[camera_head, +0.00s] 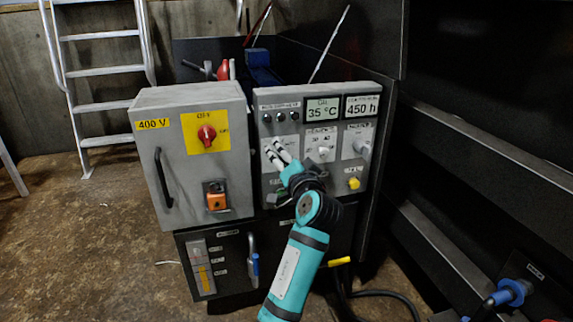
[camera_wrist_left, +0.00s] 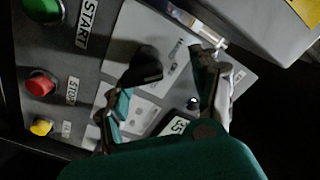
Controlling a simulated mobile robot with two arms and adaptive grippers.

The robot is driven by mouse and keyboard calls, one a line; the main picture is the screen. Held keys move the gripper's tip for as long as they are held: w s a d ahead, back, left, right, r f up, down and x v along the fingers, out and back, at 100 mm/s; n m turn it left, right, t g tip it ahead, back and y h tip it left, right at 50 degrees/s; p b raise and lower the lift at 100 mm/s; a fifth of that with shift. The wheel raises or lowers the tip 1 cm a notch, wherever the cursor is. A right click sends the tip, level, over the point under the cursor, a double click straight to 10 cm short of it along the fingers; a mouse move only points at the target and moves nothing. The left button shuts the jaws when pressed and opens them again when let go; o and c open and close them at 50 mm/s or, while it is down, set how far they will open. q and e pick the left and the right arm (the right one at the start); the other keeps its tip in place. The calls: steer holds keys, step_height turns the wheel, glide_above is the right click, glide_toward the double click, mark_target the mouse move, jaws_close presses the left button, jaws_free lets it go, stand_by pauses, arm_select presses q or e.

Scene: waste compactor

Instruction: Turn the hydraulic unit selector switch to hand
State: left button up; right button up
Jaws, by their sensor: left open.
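The grey control panel (camera_head: 334,115) carries selector knobs with small labels. A pale knob (camera_head: 323,152) sits in the middle and another (camera_head: 361,147) to its right. The area left of them is partly covered by my left gripper (camera_head: 276,154), whose fingers reach up against the panel face. In the left wrist view, a dark knob (camera_wrist_left: 146,66) lies near the space between the open fingers of this gripper (camera_wrist_left: 162,76). I cannot tell whether they touch it. The labels around this knob are too small to read, so its setting is unclear. My right gripper is not in view.
The grey 400 V cabinet (camera_head: 185,165) with a red switch (camera_head: 207,136) and black handle stands left of the panel. A display (camera_head: 322,110) shows 35 °C. In the wrist view, green (camera_wrist_left: 41,10) and red (camera_wrist_left: 41,84) buttons lie left. Dark machinery bounds the right.

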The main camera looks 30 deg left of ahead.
arm_select(q)
step_height(320, 180, up, 8)
steer(key=shift+d, duration=0.1)
stand_by(0.6)
